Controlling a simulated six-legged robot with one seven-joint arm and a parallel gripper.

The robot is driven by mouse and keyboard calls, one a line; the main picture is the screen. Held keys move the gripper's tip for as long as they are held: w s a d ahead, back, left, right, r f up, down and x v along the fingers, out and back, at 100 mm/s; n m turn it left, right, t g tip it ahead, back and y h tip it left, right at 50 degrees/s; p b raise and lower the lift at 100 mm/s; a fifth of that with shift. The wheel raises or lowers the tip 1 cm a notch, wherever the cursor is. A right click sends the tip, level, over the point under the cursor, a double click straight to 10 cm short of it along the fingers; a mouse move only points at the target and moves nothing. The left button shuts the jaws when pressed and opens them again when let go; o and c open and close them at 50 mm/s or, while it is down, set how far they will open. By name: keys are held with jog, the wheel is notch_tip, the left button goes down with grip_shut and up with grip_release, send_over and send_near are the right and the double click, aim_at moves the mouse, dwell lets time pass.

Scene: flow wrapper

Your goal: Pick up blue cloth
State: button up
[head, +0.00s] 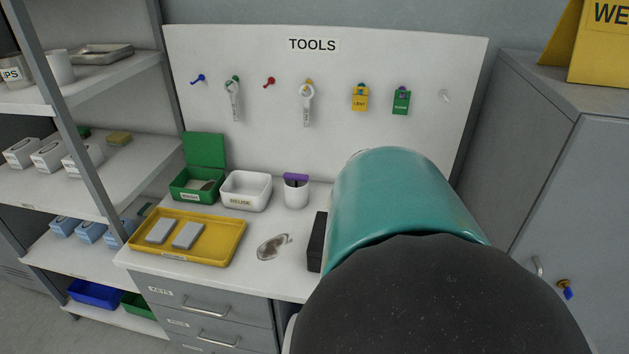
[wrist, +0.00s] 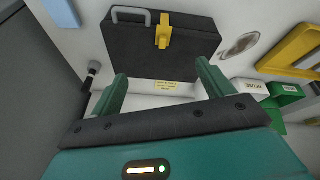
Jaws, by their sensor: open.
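A flat light blue piece, which looks like the blue cloth (wrist: 62,11), shows at the top left edge of the wrist view, cut off by the frame. It lies on the white worktop, beside the black case. In the head view my teal and black arm covers that part of the bench, so the cloth is hidden there. My gripper (wrist: 161,71) shows in the wrist view with its two green fingers wide apart and nothing between them. The cloth is off to the left of the fingers, apart from them.
A black case (wrist: 130,45) with a grey handle and yellow latch lies ahead of the fingers. A dark-headed tool (wrist: 93,69) is at left. The yellow tray (head: 222,258), green bin (head: 181,190), white bin (head: 246,203) and a dirty smear (head: 272,247) occupy the bench's left.

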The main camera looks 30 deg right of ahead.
jog(key=s+d+f+m, duration=0.2)
jog(key=s+d+f, duration=0.1)
jog(key=s+d, duration=0.5)
jog(key=s+d+f+m, duration=0.1)
jog(key=s+d+f, duration=0.1)
jog(key=s+d, duration=0.65)
jog(key=shift+y, duration=0.3)
jog(key=x, duration=0.7)
jog(key=shift+s+a+f, duration=0.2)
jog(key=shift+a+f, duration=0.05)
jog(key=shift+f, duration=0.2)
jog(key=shift+s+x, duration=0.15)
jog(key=shift+x, duration=1.35)
jog(key=shift+s+x, duration=0.15)
jog(key=shift+x, duration=1.35)
jog(key=shift+a+f, duration=0.1)
jog(key=shift+a, duration=0.05)
jog(key=c, duration=1.1)
